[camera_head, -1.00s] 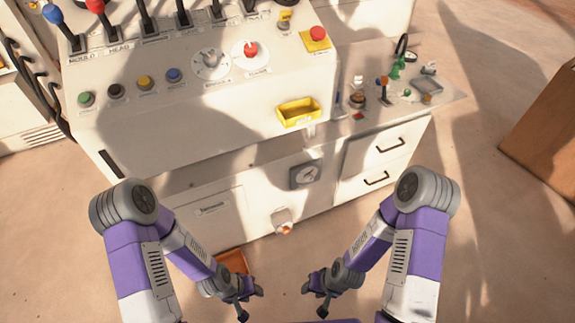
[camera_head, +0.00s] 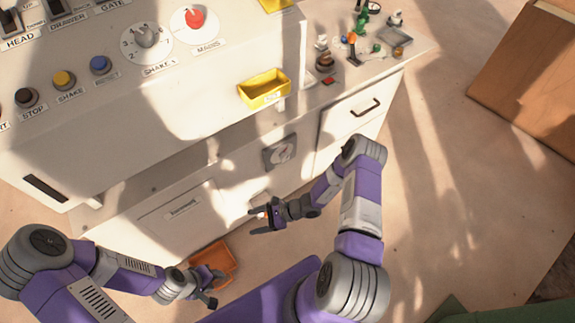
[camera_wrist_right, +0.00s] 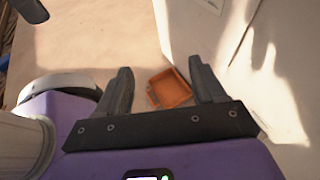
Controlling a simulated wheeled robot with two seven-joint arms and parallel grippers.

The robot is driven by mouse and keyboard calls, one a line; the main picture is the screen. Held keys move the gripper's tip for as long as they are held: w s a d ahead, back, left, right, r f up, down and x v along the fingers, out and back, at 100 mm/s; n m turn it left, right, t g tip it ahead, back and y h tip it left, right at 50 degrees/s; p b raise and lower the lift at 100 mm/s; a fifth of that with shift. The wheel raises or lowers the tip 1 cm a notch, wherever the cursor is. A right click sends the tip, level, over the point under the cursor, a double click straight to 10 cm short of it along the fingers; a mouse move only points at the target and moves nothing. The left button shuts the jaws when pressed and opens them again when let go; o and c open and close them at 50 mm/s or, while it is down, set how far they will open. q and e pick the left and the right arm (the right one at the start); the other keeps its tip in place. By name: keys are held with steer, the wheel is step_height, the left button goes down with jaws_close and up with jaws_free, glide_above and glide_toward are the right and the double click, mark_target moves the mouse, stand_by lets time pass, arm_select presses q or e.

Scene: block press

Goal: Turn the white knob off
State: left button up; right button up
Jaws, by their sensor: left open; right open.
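A pale knob (camera_head: 146,36) sits at the centre of a white numbered dial on the sloping panel, upper left in the head view. A red knob (camera_head: 194,17) on a white disc is beside it. A grey plate with a round whitish dial (camera_head: 281,152) is on the cabinet's front face. Which one is the white knob, I cannot tell for sure. My right gripper (camera_head: 254,221) is open and empty, low in front of the cabinet, below the grey plate; its open fingers show in the right wrist view (camera_wrist_right: 160,68). My left gripper (camera_head: 214,288) is open by the orange tray.
The orange tray (camera_head: 228,262) lies on the floor and also shows in the right wrist view (camera_wrist_right: 172,88). A yellow bin (camera_head: 262,92) juts from the panel's front. Small items stand on the side counter. A wooden box (camera_head: 530,75) is far right; open floor lies between.

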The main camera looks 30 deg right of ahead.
steer(key=w+d+f+m+t+h+b, duration=0.1)
steer(key=w+d+f+m+t+h, duration=0.15)
steer(key=w+d+m+t, duration=0.7)
steer(key=m+t+h+b, duration=0.2)
steer(key=m+t+h, duration=0.15)
steer(key=h, duration=0.55)
glide_toward(286, 159)
steer(key=w, duration=0.3)
steer(key=w+b, duration=0.1)
steer(key=w, duration=0.2)
steer(key=w+b, duration=0.1)
steer(key=w, duration=0.1)
steer(key=shift+w+a, duration=0.25)
steer(key=shift+w, duration=0.05)
steer(key=c, duration=1.1)
steer(key=shift+o, duration=0.2)
